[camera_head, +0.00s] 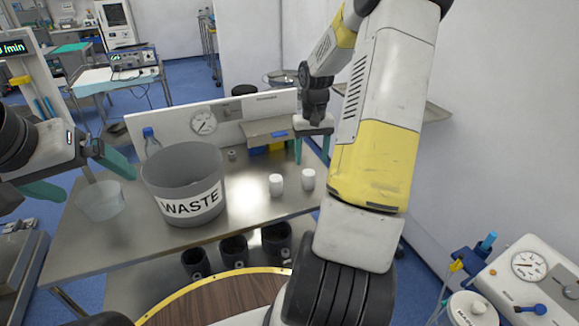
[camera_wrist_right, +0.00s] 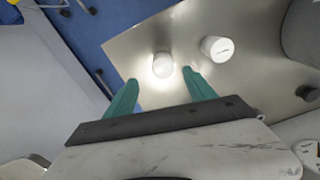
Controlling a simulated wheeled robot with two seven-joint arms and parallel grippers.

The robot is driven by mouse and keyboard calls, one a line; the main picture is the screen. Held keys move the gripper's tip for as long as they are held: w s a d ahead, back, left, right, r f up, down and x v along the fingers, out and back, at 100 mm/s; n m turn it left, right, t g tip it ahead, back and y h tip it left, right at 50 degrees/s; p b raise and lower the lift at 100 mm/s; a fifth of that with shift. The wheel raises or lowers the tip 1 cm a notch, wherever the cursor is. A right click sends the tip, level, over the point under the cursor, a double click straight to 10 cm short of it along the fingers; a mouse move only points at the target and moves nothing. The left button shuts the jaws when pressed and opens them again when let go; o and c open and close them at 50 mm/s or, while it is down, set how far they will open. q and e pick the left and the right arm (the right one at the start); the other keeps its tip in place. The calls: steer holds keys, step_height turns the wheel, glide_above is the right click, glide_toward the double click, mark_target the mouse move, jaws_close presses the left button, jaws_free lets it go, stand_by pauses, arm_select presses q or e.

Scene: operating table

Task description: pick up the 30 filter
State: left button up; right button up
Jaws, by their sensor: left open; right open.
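Two small white cylinders stand on the metal table (camera_head: 130,235): a right one (camera_head: 308,179) and a left one (camera_head: 276,185). No label can be read, so I cannot tell which is the 30 filter. My right gripper (camera_head: 312,160) is open and empty, pointing down above the table behind the right cylinder. In the right wrist view, that cylinder (camera_wrist_right: 162,65) appears just beyond and between the open fingertips (camera_wrist_right: 160,77), not held. The other cylinder (camera_wrist_right: 217,48) is outside the right-hand finger. My left gripper (camera_head: 78,178) is open and empty at the left, near a clear cup (camera_head: 100,203).
A grey WASTE bin (camera_head: 183,165) stands left of the cylinders. A bottle (camera_head: 151,142) is behind it. A white panel with a gauge (camera_head: 204,122) and a grey box-like stand (camera_head: 268,130) line the back. Several black cups (camera_head: 234,250) sit below the front edge.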

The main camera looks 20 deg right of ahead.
mark_target(309, 172)
steer(key=f, duration=0.7)
steer(key=shift+a, duration=0.3)
steer(key=shift+r, duration=0.1)
jaws_close()
